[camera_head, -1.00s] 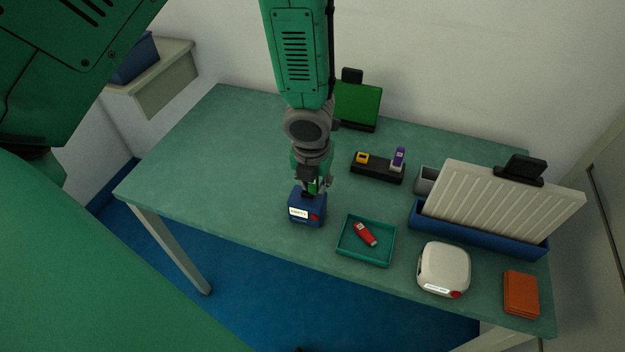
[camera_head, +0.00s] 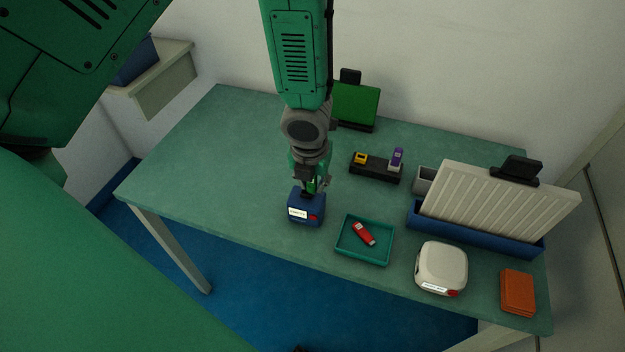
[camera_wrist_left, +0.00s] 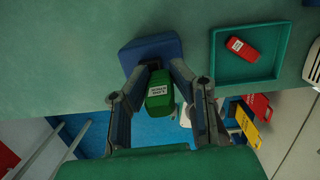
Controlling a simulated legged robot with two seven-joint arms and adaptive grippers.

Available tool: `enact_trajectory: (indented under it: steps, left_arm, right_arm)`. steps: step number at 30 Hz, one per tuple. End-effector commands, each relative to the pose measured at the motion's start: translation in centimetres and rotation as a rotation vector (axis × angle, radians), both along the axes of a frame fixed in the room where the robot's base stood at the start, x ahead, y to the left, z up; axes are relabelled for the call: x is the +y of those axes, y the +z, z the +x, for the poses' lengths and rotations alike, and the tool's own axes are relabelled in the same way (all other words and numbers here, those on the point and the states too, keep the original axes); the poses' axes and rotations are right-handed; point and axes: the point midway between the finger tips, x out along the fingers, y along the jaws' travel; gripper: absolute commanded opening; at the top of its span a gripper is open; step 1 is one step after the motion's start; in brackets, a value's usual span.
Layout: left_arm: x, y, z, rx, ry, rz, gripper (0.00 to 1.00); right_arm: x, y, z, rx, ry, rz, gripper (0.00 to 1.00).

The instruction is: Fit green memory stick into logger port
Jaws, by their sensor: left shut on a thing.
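My left gripper (camera_head: 309,190) points down right over the blue box (camera_head: 306,211), which has a white label and a red spot and appears to be the logger. In the left wrist view the gripper (camera_wrist_left: 157,72) is shut on the green memory stick (camera_wrist_left: 160,93), which has a white label. The blue box (camera_wrist_left: 136,55) lies just beyond the stick's dark end. I cannot tell whether that end is in the port or just above it. My right gripper is not in view.
A teal tray (camera_head: 346,252) with a red stick (camera_head: 363,234) lies right of the box. A white rounded device (camera_head: 441,266) and an orange block (camera_head: 518,292) are farther right. A black holder (camera_head: 375,172) with yellow and purple sticks stands behind. The table's left part is clear.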

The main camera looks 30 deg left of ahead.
Motion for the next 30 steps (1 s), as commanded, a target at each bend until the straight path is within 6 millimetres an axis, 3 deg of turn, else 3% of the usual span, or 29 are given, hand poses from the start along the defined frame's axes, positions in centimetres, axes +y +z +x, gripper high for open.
enact_trajectory:
  steps: [30]
  left_arm:
    - [1.5, 0.0, 0.0, -0.001, 0.001, -0.013, 0.00]
  right_arm:
    - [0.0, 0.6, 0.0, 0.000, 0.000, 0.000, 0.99]
